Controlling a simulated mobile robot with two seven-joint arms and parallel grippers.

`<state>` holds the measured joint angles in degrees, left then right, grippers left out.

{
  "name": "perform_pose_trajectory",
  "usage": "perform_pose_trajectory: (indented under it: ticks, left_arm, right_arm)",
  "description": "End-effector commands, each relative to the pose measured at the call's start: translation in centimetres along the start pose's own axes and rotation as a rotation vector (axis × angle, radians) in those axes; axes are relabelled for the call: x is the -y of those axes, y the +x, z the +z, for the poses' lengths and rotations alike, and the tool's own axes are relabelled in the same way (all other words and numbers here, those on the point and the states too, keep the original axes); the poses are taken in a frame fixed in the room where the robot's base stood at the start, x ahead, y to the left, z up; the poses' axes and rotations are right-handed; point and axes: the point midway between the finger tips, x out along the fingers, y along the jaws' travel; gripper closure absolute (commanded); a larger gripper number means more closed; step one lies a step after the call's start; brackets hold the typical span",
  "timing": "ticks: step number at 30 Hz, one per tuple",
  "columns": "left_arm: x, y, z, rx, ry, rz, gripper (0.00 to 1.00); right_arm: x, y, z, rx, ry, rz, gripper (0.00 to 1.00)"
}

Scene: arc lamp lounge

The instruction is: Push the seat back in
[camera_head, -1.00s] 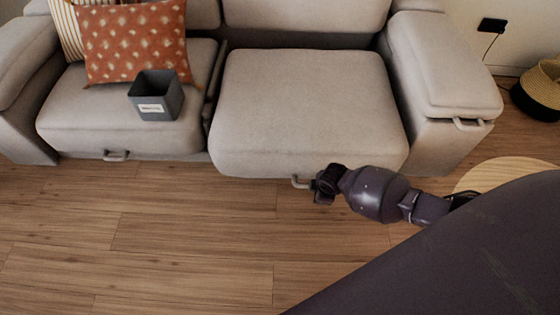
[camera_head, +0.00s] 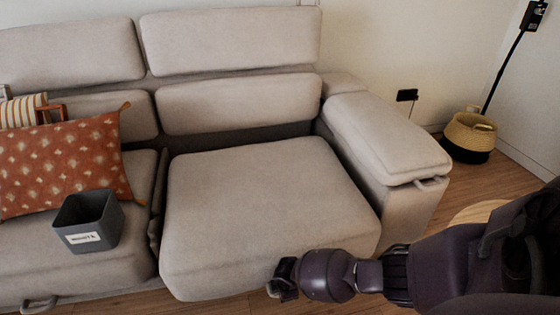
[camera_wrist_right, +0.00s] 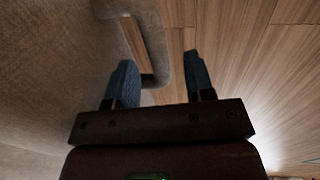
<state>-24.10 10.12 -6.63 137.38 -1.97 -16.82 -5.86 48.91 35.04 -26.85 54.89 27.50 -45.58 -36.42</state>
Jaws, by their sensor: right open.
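The right seat (camera_head: 260,205) of the light grey sofa sticks out farther forward than the left seat (camera_head: 60,270). A small grey handle (camera_head: 270,289) shows at its lower front edge. My right gripper (camera_head: 281,283) is at this handle, just in front of the seat. In the right wrist view, the gripper (camera_wrist_right: 160,80) is open with two blue-grey fingers. The curved handle (camera_wrist_right: 158,45) reaches between the fingertips in the picture; whether it touches either finger I cannot tell. The seat front fills the left of that view. My left gripper is out of view.
A dark grey labelled box (camera_head: 88,222) and an orange patterned cushion (camera_head: 65,165) rest on the left seat. The sofa's right armrest (camera_head: 385,135) has its own handle (camera_head: 432,184). A woven basket (camera_head: 470,138) stands on the wooden floor at the right.

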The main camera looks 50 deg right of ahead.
Motion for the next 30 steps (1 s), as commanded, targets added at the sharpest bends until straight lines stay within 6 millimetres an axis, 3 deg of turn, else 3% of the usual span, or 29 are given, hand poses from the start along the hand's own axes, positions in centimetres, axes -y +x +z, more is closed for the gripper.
perform_pose_trajectory:
  ticks: [1, 4, 17, 26, 30]
  left_arm:
    - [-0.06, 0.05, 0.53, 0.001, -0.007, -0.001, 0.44]
    - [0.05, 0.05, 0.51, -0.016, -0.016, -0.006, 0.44]
    - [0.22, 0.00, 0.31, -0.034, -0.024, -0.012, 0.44]
    - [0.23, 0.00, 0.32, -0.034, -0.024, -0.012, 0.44]
    - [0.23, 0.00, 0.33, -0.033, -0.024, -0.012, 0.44]
  right_arm:
    - [0.42, 1.04, 0.21, 0.005, 0.000, -0.007, 0.52]
    - [0.24, 1.62, 0.12, 0.002, 0.000, -0.004, 0.52]
    - [-0.18, 1.81, -0.06, -0.002, 0.001, 0.003, 0.53]
    - [-0.15, 1.83, -0.04, -0.001, 0.001, 0.002, 0.99]
    - [-0.14, 1.83, -0.03, -0.001, 0.001, 0.002, 1.00]
